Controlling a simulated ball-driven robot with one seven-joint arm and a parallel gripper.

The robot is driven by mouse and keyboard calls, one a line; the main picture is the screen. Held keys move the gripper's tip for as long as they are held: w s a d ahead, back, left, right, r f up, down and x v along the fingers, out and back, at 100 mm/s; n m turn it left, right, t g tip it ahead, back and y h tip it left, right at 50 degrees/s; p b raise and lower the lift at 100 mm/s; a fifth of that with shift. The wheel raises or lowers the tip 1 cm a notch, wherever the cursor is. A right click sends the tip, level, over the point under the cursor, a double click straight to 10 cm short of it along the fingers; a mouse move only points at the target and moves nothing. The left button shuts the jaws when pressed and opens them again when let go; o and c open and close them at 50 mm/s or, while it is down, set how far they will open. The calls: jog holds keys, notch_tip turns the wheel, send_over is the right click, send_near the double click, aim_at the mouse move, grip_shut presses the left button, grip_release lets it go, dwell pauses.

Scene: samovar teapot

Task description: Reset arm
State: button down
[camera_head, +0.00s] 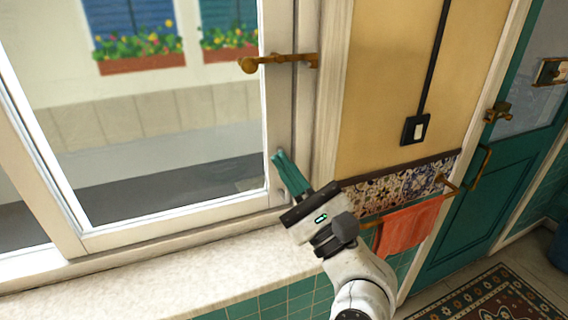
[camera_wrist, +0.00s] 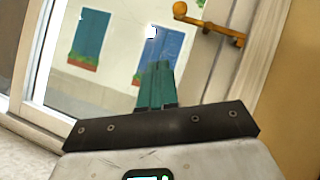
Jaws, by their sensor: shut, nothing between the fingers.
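My gripper (camera_head: 281,158) has green fingers pressed together, with nothing between them. In the head view it is raised in front of the right side of the window frame, above the speckled sill, and points up and to the left. In the wrist view the shut fingers (camera_wrist: 155,68) point up toward the window pane. I cannot tell whether the fingertips touch the frame.
A white-framed window (camera_head: 180,232) stands above a pale sill (camera_head: 200,275). Its brass handle (camera_head: 285,61) is above my gripper, and it also shows in the wrist view (camera_wrist: 212,27). An orange towel (camera_head: 408,228) hangs to the right, before a teal door (camera_head: 480,205).

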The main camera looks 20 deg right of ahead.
dwell(0.3)
jog(key=s+d+f+n+g+h, duration=0.1)
jog(key=s+f+n+g, duration=0.3)
jog(key=f, duration=0.5)
jog(key=s+d+f+n+g+h, duration=0.15)
jog(key=f+n+g, duration=0.25)
jog(key=f+n, duration=0.45)
jog(key=s+d+f+n+g+h, duration=0.1)
jog(key=s+d+f+n+g, duration=0.2)
jog(key=f, duration=0.8)
jog(key=s+d+f+n+g+h, duration=0.2)
jog(key=s+f+n+g, duration=0.3)
jog(key=s, duration=0.5)
jog(key=s+d+f+n+g+h, duration=0.2)
jog(key=s+f+n+g, duration=0.3)
jog(key=s, duration=0.6)
notch_tip(320, 180, down, 2)
jog(key=shift+s+d+f+g, duration=0.1)
jog(key=shift+s+d+g, duration=0.2)
jog(key=shift+d+g, duration=0.45)
jog(key=shift+d, duration=0.1)
